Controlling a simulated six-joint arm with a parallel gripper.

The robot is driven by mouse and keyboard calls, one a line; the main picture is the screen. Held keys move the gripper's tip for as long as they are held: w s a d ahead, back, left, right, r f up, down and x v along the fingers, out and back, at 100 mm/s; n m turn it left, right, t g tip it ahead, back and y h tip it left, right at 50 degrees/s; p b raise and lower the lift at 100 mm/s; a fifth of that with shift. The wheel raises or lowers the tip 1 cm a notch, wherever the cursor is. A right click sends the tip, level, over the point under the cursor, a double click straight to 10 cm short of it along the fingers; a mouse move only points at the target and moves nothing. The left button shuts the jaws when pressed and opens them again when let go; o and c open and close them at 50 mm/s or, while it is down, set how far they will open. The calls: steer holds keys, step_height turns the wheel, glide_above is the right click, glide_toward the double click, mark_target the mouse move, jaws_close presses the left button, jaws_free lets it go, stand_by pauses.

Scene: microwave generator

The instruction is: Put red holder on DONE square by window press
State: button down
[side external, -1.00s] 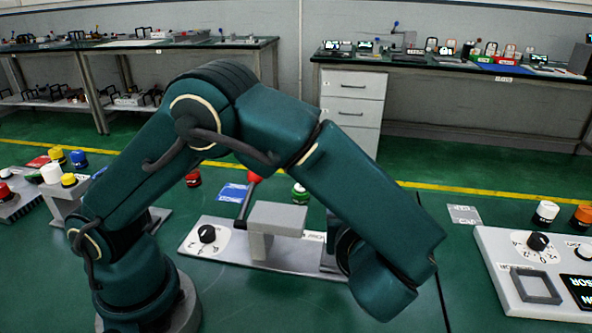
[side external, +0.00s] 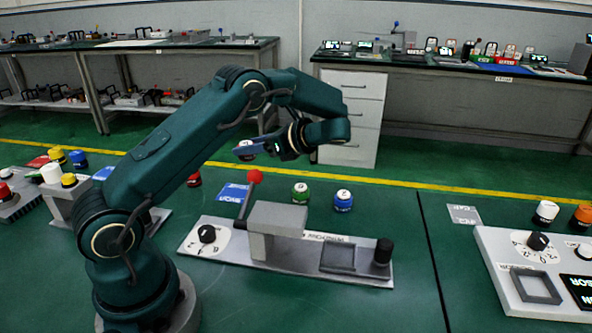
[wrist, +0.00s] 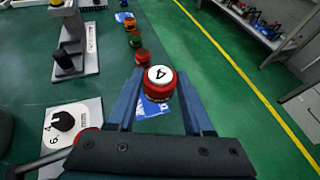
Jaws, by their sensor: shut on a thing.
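My gripper (wrist: 158,92) is shut on a red holder (wrist: 162,80) with a white top marked 4. In the side external view my gripper (side external: 247,150) holds it raised above the floor, behind the window press (side external: 280,222). A blue square (side external: 233,193) lies flat behind the left end of the press; its lettering is hard to read. In the wrist view the blue square (wrist: 152,107) shows partly below and beyond the held holder, which hides some of it.
The press has a black knob (side external: 207,234) and a red-balled lever (side external: 255,177). Green (side external: 300,193) and blue (side external: 343,200) holders stand behind it. Another red holder (side external: 193,179) stands left of the blue square. A grey card (side external: 464,214) lies by the right station.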

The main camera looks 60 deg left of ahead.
mark_target(244, 144)
steer(key=shift+n+g+h, duration=0.3)
steer(key=shift+n+g, duration=0.3)
steer(key=shift+g, duration=0.2)
steer(key=x, duration=0.4)
steer(key=shift+s+a+r, duration=0.1)
steer(key=shift+s+r, duration=0.2)
steer(key=shift+s, duration=0.1)
step_height(244, 144, down, 5)
steer(key=shift+f, duration=2.3)
steer(key=shift+f, duration=0.2)
steer(key=shift+c, duration=1.5)
jaws_free()
steer(key=shift+r, duration=0.1)
